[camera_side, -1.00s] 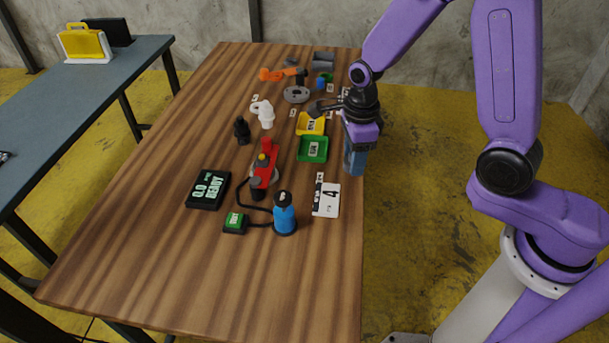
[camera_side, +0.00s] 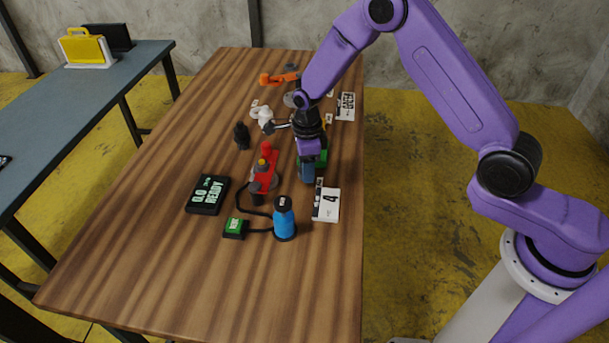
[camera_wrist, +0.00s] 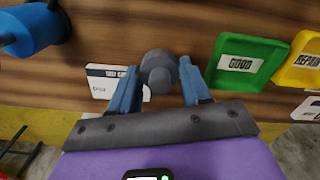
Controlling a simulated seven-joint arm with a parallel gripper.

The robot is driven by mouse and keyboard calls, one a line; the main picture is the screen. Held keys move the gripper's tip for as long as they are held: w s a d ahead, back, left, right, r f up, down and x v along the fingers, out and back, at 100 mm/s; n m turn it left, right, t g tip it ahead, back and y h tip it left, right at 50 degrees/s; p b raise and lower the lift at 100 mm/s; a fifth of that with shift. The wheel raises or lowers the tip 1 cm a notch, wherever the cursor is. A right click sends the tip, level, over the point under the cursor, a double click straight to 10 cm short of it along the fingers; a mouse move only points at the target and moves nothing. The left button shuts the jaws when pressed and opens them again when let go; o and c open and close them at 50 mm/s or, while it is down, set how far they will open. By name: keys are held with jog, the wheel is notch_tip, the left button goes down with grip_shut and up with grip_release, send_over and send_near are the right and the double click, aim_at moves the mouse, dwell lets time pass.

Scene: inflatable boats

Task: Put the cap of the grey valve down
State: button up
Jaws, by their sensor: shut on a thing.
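The grey cap (camera_wrist: 158,70) shows in the wrist view as a small rounded grey piece. It sits between the blue fingertips of my gripper (camera_wrist: 158,80), which is shut on it. In the side view, my gripper (camera_side: 307,175) points down over the right part of the table, just behind the numbered white card (camera_side: 326,206). The cap is hidden there by the fingers. I cannot tell from these frames how high the cap is above the table. I cannot make out the grey valve for certain.
A green tray marked GOOD (camera_wrist: 255,78) and a yellow tray (camera_wrist: 302,82) lie right of my gripper in the wrist view. A red valve (camera_side: 264,172) and a blue pump (camera_side: 284,220) stand close by in the side view. The table's front is clear.

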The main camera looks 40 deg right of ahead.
aim_at(305, 185)
jog(key=shift+w+f, duration=0.35)
jog(key=shift+f, duration=1.6)
jog(key=shift+f, duration=0.2)
jog(key=o, duration=1)
jog(key=shift+r, duration=0.15)
